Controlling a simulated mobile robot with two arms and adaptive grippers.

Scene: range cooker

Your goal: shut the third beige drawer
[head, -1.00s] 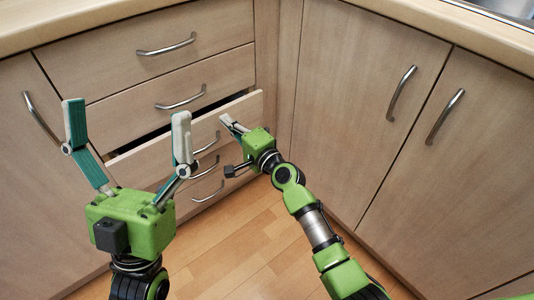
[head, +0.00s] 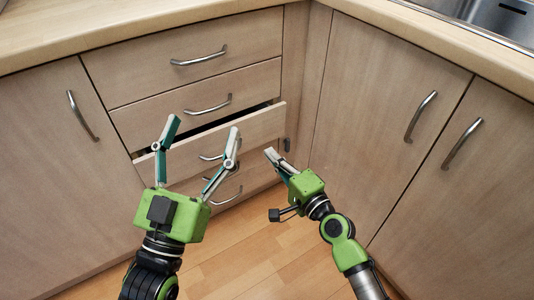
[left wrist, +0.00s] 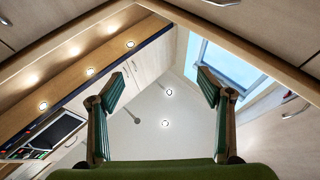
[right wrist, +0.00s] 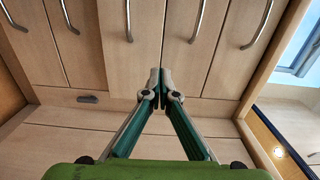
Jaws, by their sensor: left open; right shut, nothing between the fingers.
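The third beige drawer (head: 262,125) in the stack stands partly open, with a dark gap above its front panel. Its metal handle is partly hidden behind my left gripper. The drawer front also shows in the right wrist view (right wrist: 118,60). My left gripper (head: 204,130) is open and empty, fingers up, in front of the drawer front in the head view. In the left wrist view its fingers (left wrist: 160,88) are spread with nothing between. My right gripper (head: 271,153) is shut and empty, below the drawer front's right end. I cannot tell whether it touches the drawer.
A cabinet door (head: 50,150) is at left, and two doors (head: 385,95) are at right. The countertop (head: 130,25) runs above, with a sink (head: 490,20) at top right. Wooden floor (head: 240,255) is clear below.

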